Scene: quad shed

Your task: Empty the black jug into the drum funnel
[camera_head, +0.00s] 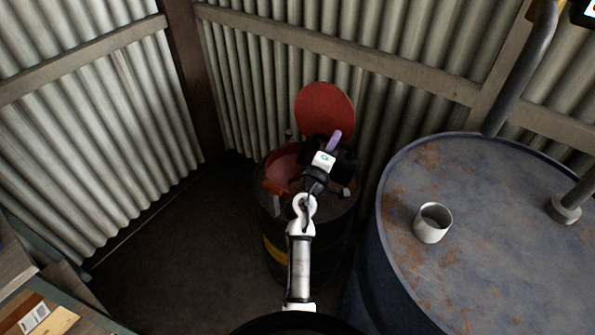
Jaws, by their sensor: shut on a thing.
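The drum (275,235) is dark with a yellow band and stands in the corner. The red funnel (283,163) sits on its top, with its round red lid (325,106) raised at the back. My gripper (331,151) is over the right part of the funnel, seen from behind and partly hidden by my wrist. It is shut on the black jug (346,160), a dark shape just beyond my wrist. The jug's tilt and mouth cannot be made out, and no liquid shows. A small purple piece (334,139) shows beside the dark shape; I cannot tell what it belongs to.
A large rusty blue drum (490,240) stands close on the right, with a grey metal cup (432,223) and a pipe (520,70) on top. Corrugated walls (90,140) close in behind and left. A bench with a box (35,315) is at lower left. Floor between is clear.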

